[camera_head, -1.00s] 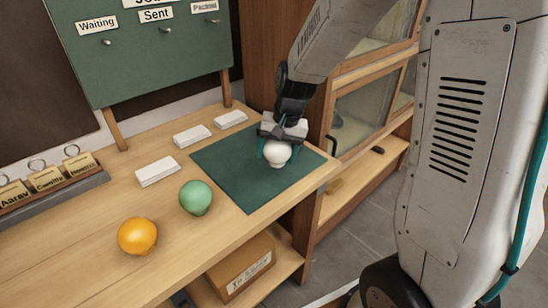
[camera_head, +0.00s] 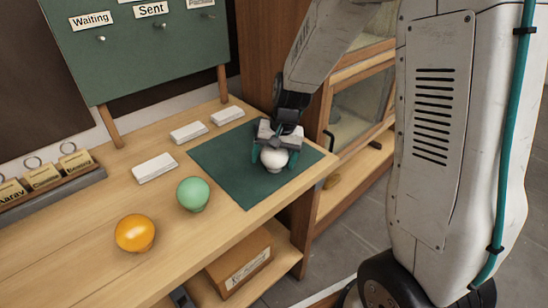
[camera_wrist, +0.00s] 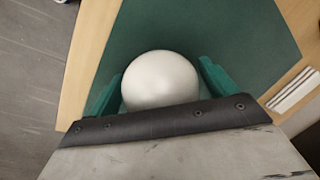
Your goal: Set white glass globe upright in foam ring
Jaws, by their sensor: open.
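The white glass globe (camera_head: 274,160) rests on the dark green mat (camera_head: 230,178) near the right end of the workbench. My gripper (camera_head: 274,157) points down over it, with one teal finger on each side. In the wrist view, the globe (camera_wrist: 160,80) sits between the spread fingers, and a narrow gap shows beside it. The globe's lower part is hidden there by the gripper body. I cannot make out a foam ring in either view; whether one is under the globe is not visible.
A green globe (camera_head: 193,194) and an orange globe (camera_head: 135,233) stand on the bench left of the mat. White blocks (camera_head: 155,168) lie behind them. A green board (camera_head: 140,45) stands at the back. A wooden cabinet (camera_head: 345,130) is at the right. A cardboard box (camera_head: 240,268) sits below.

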